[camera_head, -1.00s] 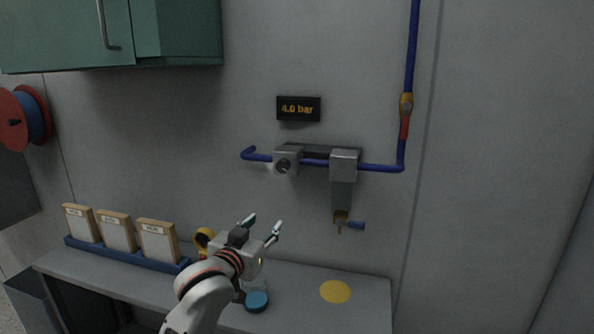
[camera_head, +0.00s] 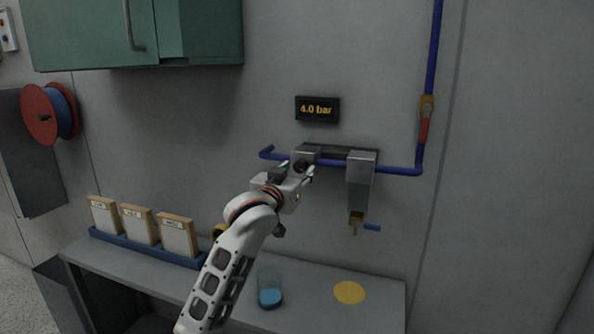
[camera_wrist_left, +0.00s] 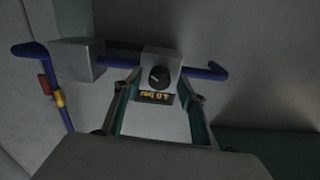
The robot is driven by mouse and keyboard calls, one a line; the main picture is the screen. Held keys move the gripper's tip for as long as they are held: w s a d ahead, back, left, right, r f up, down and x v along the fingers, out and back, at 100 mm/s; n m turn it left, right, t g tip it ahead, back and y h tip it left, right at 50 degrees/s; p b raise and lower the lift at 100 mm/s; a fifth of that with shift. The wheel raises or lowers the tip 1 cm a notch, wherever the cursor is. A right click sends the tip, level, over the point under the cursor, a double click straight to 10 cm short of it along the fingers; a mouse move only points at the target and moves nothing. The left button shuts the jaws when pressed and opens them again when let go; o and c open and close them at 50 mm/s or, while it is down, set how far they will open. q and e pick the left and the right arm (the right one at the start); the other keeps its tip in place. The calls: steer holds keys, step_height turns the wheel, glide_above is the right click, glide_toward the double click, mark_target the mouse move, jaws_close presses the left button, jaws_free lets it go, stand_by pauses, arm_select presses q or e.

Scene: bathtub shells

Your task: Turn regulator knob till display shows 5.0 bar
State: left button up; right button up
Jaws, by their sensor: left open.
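The display (camera_head: 317,109) on the wall reads 4.0 bar in orange. It shows upside down in the left wrist view (camera_wrist_left: 155,97). The regulator is a grey block (camera_head: 305,155) on the blue pipe, below the display. Its dark round knob (camera_wrist_left: 159,76) shows in the left wrist view, and partly between the fingertips in the head view (camera_head: 300,166). My left gripper (camera_head: 296,172) is open in front of the knob, with its fingers to either side. In the left wrist view the fingers (camera_wrist_left: 161,90) are apart with nothing held between them. My right gripper is not in view.
The bench (camera_head: 320,277) below carries a glass with a blue base (camera_head: 270,297), a yellow disc (camera_head: 349,292) and a blue rack (camera_head: 150,249) of boards.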

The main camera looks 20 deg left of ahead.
arm_select(q)
steer(key=shift+w, duration=0.15)
steer(key=c, duration=1.1)
steer(key=shift+m, duration=0.3)
steer(key=shift+m, duration=2.6)
steer(key=o, duration=1.1)
